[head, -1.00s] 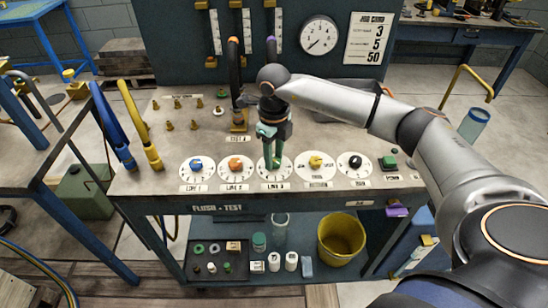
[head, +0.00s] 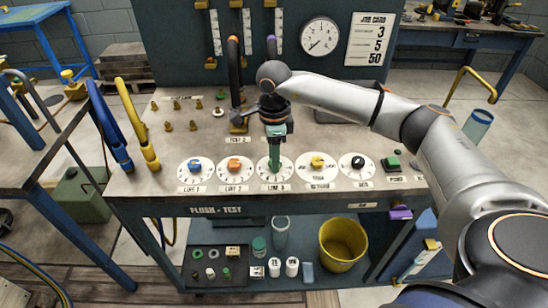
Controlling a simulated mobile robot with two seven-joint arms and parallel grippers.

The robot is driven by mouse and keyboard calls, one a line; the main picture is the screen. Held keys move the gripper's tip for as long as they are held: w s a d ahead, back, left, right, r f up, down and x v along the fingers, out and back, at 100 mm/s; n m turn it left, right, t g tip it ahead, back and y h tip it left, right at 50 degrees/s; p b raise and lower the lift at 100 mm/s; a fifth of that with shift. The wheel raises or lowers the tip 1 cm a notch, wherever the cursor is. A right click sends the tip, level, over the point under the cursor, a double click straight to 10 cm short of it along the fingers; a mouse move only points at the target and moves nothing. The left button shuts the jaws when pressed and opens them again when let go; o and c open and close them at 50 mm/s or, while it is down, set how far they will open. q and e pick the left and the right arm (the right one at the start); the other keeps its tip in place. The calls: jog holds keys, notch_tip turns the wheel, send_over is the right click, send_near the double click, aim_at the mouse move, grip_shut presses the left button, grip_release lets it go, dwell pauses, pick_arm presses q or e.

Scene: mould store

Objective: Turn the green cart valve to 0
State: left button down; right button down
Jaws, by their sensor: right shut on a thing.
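The green cart valve (head: 275,168) sits on the white round LINE 3 dial (head: 262,172), the middle one in a row along the cart's front. My right gripper (head: 275,158) points down over this dial and is shut on the green valve. The gripper hides much of the handle and part of the scale, so I cannot read the pointer's setting. My left gripper is not in view.
A blue valve (head: 195,166) and an orange valve (head: 234,166) stand left of it. A yellow valve (head: 317,162) and a black knob (head: 357,162) stand right. A dark hose (head: 234,80) rises behind my gripper. Yellow and blue hose handles stand at the cart's left.

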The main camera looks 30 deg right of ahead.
jog(key=shift+n, duration=0.3)
jog(key=shift+c, duration=2.3)
grip_release()
notch_tip(320, 180, up, 13)
jog(key=shift+f, duration=0.2)
